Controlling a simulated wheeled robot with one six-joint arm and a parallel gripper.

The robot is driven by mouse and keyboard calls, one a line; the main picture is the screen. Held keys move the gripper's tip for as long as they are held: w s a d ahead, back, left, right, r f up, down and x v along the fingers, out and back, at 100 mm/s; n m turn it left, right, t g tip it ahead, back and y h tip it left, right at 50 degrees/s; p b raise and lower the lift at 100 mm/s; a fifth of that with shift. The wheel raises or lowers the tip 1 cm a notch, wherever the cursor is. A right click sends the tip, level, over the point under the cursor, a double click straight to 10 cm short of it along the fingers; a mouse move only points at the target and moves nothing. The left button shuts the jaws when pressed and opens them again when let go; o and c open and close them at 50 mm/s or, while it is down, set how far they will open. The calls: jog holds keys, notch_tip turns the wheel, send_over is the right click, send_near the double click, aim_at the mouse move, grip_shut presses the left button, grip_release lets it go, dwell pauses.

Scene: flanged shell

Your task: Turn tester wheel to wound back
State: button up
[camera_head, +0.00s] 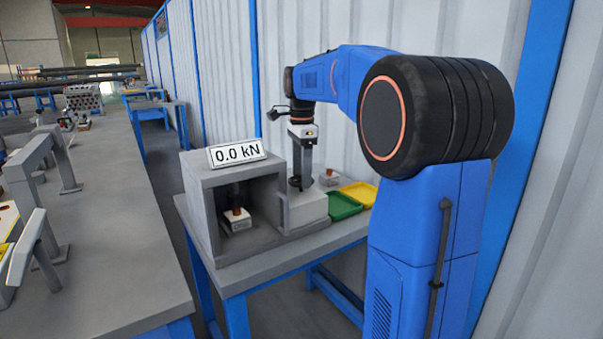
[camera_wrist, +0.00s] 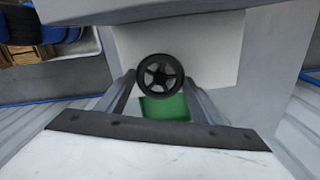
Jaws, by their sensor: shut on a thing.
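The tester (camera_head: 205,205) is a grey box on a blue-legged bench, with an open chamber at its front. Its display (camera_head: 238,152) reads 0.0 kN. A pale block with a brown top (camera_head: 236,218) sits inside the chamber. The tester wheel (camera_wrist: 160,75) is a dark spoked ring in the wrist view, and in the head view it is small and partly hidden behind my fingers. My gripper (camera_head: 301,174) points down over the lower pale part of the tester. Its two fingers are shut on the wheel's rim, one on each side. I see no mark showing the wheel's turn.
A green tray (camera_head: 343,206) and a yellow tray (camera_head: 362,193) lie to the right of the tester. A small block with a brown top (camera_head: 329,177) stands behind them. A corrugated wall (camera_head: 220,60) runs close behind the bench. A long grey bench (camera_head: 100,250) is at left.

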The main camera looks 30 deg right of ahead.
jog(key=o, duration=1)
jog(key=shift+o, duration=0.2)
notch_tip(320, 180, up, 17)
jog(key=shift+r, duration=0.2)
dwell(0.4)
